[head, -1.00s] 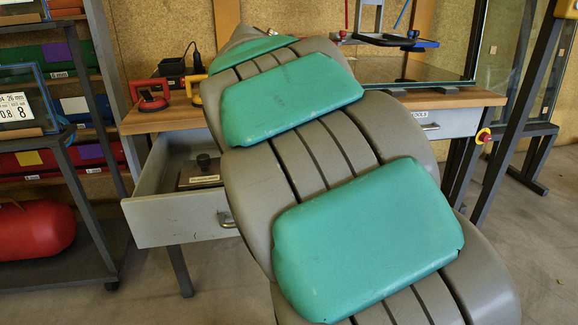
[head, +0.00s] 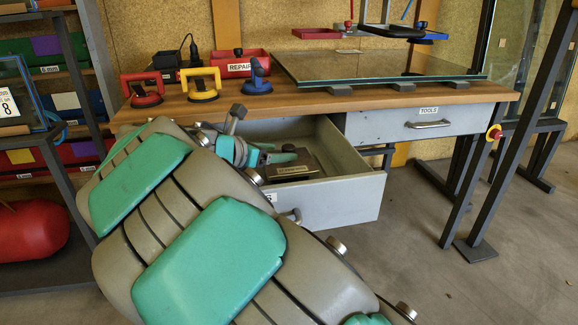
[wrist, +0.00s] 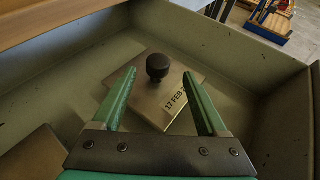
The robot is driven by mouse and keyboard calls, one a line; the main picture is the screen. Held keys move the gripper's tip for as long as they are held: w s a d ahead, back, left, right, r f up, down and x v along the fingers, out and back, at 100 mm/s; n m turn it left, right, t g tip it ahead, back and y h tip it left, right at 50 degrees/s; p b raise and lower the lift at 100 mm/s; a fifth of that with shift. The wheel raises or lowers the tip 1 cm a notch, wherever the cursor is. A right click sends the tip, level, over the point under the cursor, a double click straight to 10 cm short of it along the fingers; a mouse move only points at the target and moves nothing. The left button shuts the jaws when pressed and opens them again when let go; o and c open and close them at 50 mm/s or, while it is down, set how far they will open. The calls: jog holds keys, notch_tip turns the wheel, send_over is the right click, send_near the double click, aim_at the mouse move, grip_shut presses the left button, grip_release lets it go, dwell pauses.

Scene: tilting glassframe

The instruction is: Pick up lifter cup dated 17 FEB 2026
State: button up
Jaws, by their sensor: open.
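A square metal plate with a round black knob and a label reading "17 FEB" (wrist: 180,88) lies in the open drawer; the rest of its date is hidden behind a finger. A labelled metal plate (head: 308,168) shows in the drawer in the head view, appearing to be the same one; its label is too small to read. My gripper (wrist: 159,74) is open and empty, with one green finger on each side of the knob in the wrist view. I cannot tell its height above the plate. In the head view my gripper (head: 268,156) is over the drawer.
The drawer front (head: 345,200) and its walls surround the plate. Another brownish flat piece (wrist: 35,155) lies lower left. Red (head: 141,90), yellow (head: 201,86) and blue (head: 257,77) lifters stand on the bench, beside a glass sheet (head: 380,66).

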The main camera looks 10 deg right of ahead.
aim_at(284, 151)
jog(key=x, duration=0.5)
jog(key=shift+w, duration=0.15)
jog(key=shift+a, duration=0.1)
jog(key=shift+c, duration=0.2)
grip_shut()
dwell(0.9)
